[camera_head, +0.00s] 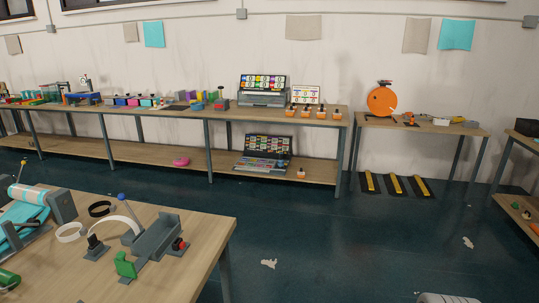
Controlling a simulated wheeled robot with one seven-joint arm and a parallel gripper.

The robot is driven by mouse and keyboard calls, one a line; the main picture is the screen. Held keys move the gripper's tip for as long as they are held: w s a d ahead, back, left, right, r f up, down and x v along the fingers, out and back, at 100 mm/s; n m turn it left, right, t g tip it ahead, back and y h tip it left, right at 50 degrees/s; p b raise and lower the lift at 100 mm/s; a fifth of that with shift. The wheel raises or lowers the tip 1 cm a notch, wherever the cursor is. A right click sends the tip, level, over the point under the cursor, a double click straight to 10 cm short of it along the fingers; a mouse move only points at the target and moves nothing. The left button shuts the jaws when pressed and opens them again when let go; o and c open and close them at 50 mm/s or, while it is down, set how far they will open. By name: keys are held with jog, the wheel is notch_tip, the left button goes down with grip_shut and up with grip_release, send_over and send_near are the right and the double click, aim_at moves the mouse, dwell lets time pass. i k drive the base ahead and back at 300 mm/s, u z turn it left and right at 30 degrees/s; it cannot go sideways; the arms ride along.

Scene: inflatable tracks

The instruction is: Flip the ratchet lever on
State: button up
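No part is clearly recognisable as the ratchet lever. On the near wooden table (205,225) at the lower left stands a grey fixture (157,238) with an upright wall, a green block (125,266) at its front left and a small red knob (180,243) at its right. Behind it a thin rod with a blue ball (121,196) stands tilted, beside a white curved strip (120,219). A small black piece on a grey base (96,247) is left of the fixture. Which of these is the lever, and its position, I cannot tell. My gripper is not in view.
A long bench (180,118) with colourful devices runs along the back wall. A smaller table (425,125) with an orange disc (381,101) stands to its right. Black and yellow strips (395,185) lie on the floor. The dark floor (340,235) between is mostly clear, with white scraps (269,263).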

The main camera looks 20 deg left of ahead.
aim_at(24, 163)
jog(key=u, duration=0.2)
jog(key=i, duration=2.55)
jog(key=u, duration=0.55)
jog(key=i, duration=1.85)
jog(key=u, duration=1.45)
jog(key=i, duration=1.2)
jog(key=u, duration=1.55)
jog(key=i, duration=0.85)
jog(key=u, duration=2.75)
jog(key=k, duration=1.05)
jog(key=u, duration=0.1)
